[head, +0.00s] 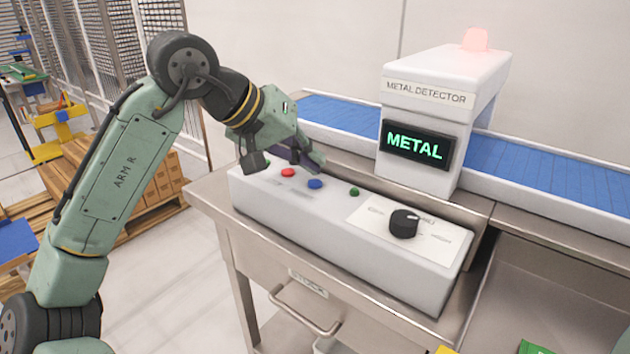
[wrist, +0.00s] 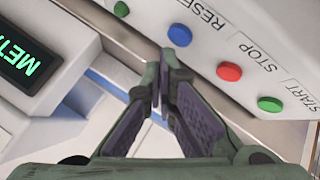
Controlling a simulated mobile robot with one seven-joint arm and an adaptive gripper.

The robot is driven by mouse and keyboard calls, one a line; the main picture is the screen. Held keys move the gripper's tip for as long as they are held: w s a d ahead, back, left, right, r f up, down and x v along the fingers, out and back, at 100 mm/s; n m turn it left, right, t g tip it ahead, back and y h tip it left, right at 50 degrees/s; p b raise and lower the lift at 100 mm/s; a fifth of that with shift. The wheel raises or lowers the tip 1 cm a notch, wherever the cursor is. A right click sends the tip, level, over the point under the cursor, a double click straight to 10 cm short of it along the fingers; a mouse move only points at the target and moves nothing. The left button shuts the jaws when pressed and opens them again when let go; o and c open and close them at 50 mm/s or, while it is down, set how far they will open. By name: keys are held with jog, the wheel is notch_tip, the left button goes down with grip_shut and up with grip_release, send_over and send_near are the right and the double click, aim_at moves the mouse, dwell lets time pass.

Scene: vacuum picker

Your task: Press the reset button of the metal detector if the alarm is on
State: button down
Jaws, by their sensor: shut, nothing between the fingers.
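The white metal detector (head: 428,116) spans the blue conveyor. Its screen (head: 415,147) reads METAL in green, and the red lamp (head: 475,40) on top glows. The white control box (head: 330,215) stands in front. Its blue button (head: 315,184) carries the label RESET in the wrist view (wrist: 180,35). The red button (head: 288,172) is labelled STOP and a green button (wrist: 270,104) START. My gripper (head: 312,158) is shut and empty, at the back edge of the box. In the wrist view its fingertips (wrist: 164,66) appear just below the blue button; whether they touch anything I cannot tell.
Another green button (head: 354,191) and a black dial (head: 404,223) lie to the right on the box. The blue conveyor belt (head: 550,172) runs behind it. A metal table (head: 215,195) carries the box. A wall stands behind.

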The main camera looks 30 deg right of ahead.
aim_at(311, 180)
jog(key=shift+f, duration=0.15)
jog(key=shift+f, duration=0.3)
jog(key=shift+f, duration=0.35)
dwell(1.0)
jog(key=shift+r+p, duration=0.8)
notch_tip(311, 180, up, 5)
jog(key=p, duration=0.5)
dwell(0.7)
